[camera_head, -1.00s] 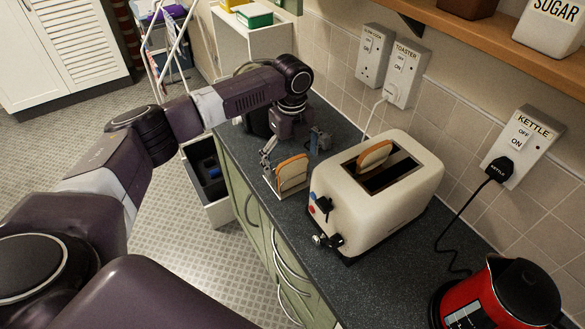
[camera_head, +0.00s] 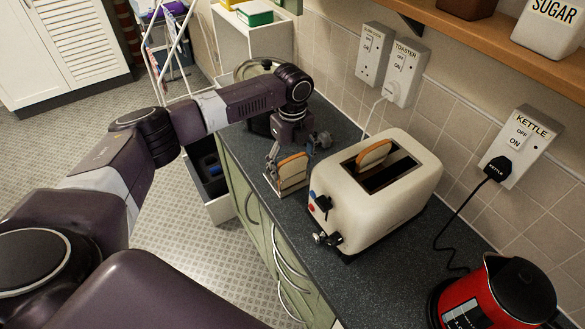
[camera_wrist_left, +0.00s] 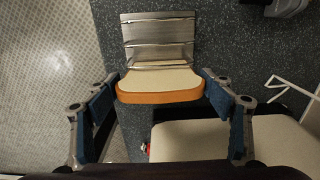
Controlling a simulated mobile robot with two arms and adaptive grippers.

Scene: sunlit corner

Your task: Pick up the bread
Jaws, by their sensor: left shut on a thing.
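A slice of bread (camera_head: 293,172) with an orange-brown crust stands upright in a small metal rack (camera_head: 271,184) on the dark counter, beside the toaster. In the left wrist view the bread (camera_wrist_left: 160,85) shows crust edge up, with the shiny rack (camera_wrist_left: 158,35) behind it. My left gripper (camera_head: 295,156) comes down over the slice and is shut on it, with one blue-padded finger at each side. The left wrist view shows both fingertips (camera_wrist_left: 162,90) at the ends of the slice. My right gripper is not in view.
The cream toaster (camera_head: 374,195) stands close to the right, with another slice (camera_head: 374,153) sticking out of its slot. A red kettle (camera_head: 494,296) is at the lower right. A tiled wall with sockets (camera_head: 520,142) bounds the counter (camera_head: 385,275).

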